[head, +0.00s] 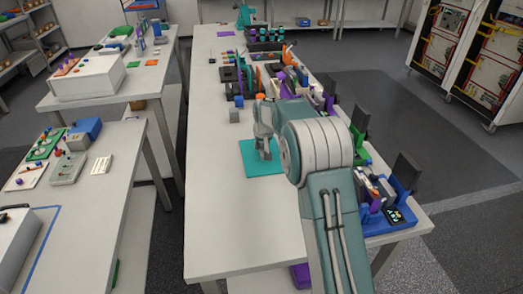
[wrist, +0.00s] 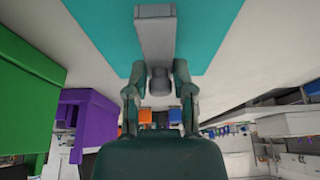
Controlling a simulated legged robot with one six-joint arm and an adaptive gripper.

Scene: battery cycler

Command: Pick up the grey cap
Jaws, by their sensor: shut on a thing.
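The grey cap (wrist: 160,82) shows in the wrist view as a small round grey piece between the two fingers of my gripper (wrist: 160,72). It sits at the near end of a grey upright block (wrist: 156,38) that stands over the teal mat (wrist: 216,22). In the head view my gripper (head: 263,137) points down over the teal mat (head: 247,165), with grey parts below it. The gripper is shut on the cap. Whether the cap is apart from the block cannot be told, and the fingers hide part of it in the head view.
A small grey-blue block (head: 234,116) stands on the white bench (head: 215,215) behind the mat. Coloured holders and a blue tray (head: 390,222) crowd the bench's right side. The bench left of and in front of the mat is clear.

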